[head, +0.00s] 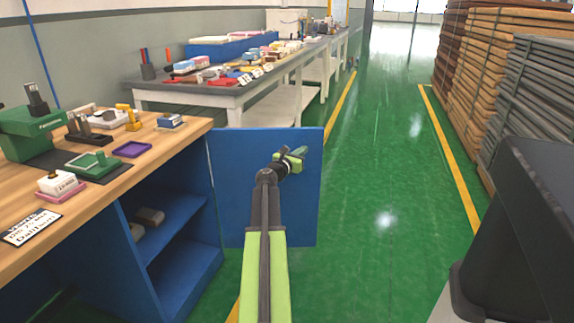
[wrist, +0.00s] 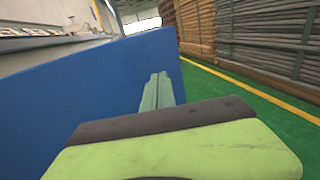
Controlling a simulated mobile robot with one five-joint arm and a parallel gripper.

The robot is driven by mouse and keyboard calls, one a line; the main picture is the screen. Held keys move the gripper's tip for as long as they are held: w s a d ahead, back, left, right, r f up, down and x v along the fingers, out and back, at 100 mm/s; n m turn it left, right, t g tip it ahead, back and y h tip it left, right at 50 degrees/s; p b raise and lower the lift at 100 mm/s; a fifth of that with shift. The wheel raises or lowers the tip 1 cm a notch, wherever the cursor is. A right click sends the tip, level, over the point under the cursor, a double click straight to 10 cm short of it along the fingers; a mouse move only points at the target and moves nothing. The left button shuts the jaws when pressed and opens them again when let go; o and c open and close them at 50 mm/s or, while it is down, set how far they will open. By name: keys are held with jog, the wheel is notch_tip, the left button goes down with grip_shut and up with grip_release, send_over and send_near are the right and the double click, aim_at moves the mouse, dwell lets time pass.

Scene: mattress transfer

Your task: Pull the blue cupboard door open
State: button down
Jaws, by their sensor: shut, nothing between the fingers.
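The blue cupboard door (head: 237,200) stands swung wide out from the blue cupboard (head: 105,255), its face toward me. The cupboard's opening and shelves are exposed. My gripper (head: 299,152) is shut and empty, in front of the door's upper right part, near its free edge. In the wrist view the door (wrist: 75,110) fills the left side and its free edge stands just right of my gripper (wrist: 160,80). The fingers lie side by side along the door face. I cannot tell whether they touch it. No handle shows clearly.
The cupboard's wooden top (head: 165,140) carries a green machine (head: 28,135) and small tools. A white table (head: 235,95) stands behind the door. Green floor (head: 385,200) is clear to the right, up to stacked panels (head: 535,100).

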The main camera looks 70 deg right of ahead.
jog(key=s+a, duration=0.5)
jog(key=a, duration=0.7)
jog(key=shift+s, duration=0.3)
jog(key=shift+s, duration=0.1)
